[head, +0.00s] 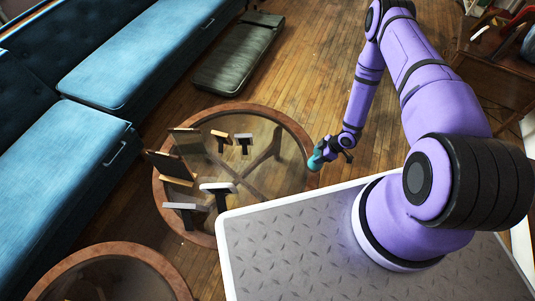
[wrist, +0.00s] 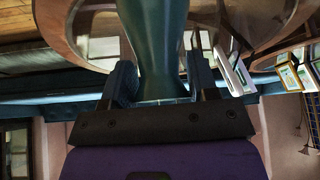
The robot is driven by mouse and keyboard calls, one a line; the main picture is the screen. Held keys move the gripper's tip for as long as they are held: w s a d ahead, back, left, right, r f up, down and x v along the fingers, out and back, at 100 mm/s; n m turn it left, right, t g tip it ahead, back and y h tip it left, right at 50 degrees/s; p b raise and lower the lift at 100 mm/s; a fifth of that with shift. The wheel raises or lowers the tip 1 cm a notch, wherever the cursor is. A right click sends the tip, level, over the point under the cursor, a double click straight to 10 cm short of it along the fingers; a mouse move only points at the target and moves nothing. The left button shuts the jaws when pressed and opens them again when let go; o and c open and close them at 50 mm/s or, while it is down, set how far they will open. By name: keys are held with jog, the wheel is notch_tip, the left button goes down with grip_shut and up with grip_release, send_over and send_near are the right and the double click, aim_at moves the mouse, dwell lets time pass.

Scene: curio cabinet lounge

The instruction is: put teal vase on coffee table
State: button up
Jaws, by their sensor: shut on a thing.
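The teal vase (head: 316,157) is held in my gripper (head: 333,150) near the right rim of the round coffee table in the head view. In the wrist view the vase (wrist: 158,45) stands between the two fingers of my gripper (wrist: 158,85), which is shut on it. The coffee table (head: 303,130) has a wooden rim and a glass top. I cannot tell from these views how high the vase is above the table.
Several picture frames (head: 217,187) stand on the left and middle of the coffee table. Its glass is clear toward the right. A second round table (head: 65,287), blue sofas (head: 120,65) and a dark cushion (head: 238,55) are around it.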

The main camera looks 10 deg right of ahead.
jog(key=w+a+f, duration=0.2)
jog(key=w+a, duration=0.2)
jog(key=a, duration=0.2)
jog(key=w+a+f, duration=0.3)
jog(key=w+a, duration=0.1)
jog(key=a, duration=0.2)
jog(key=shift+a, duration=0.4)
jog(key=shift+f, duration=0.1)
jog(key=o, duration=1.3)
jog(key=shift+w, duration=0.1)
